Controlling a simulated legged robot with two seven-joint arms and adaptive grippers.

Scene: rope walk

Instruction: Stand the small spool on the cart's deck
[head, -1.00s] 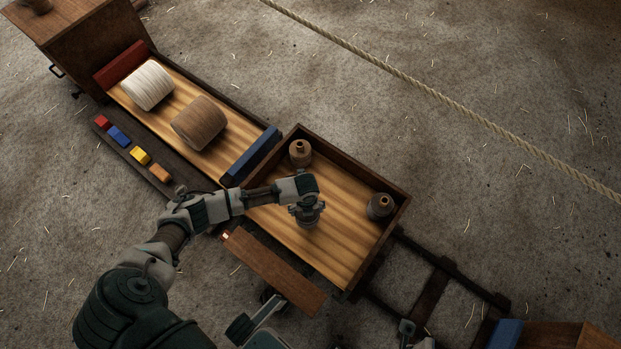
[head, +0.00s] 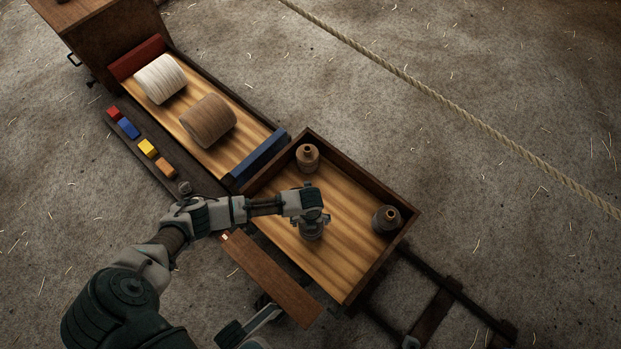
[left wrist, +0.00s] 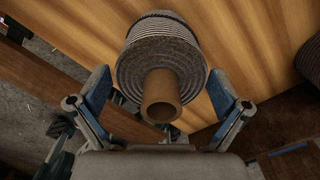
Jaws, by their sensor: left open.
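The cart's deck (head: 345,260) is a striped wooden floor inside low dark walls. A small spool of grey twine (left wrist: 160,55) with a brown core tube is in the left wrist view, its tube end towards the camera. In the head view that spool (head: 312,233) is over the deck's middle, mostly hidden by my left gripper (head: 312,218); it appears upright, but its base contact is hidden. In the left wrist view, my open gripper's (left wrist: 160,78) fingers are on either side of the spool, with visible gaps.
Two other small spools, a brown one (head: 308,158) and a dark one (head: 387,219), stand near the deck's far corners. A rope (head: 450,108) crosses the floor.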

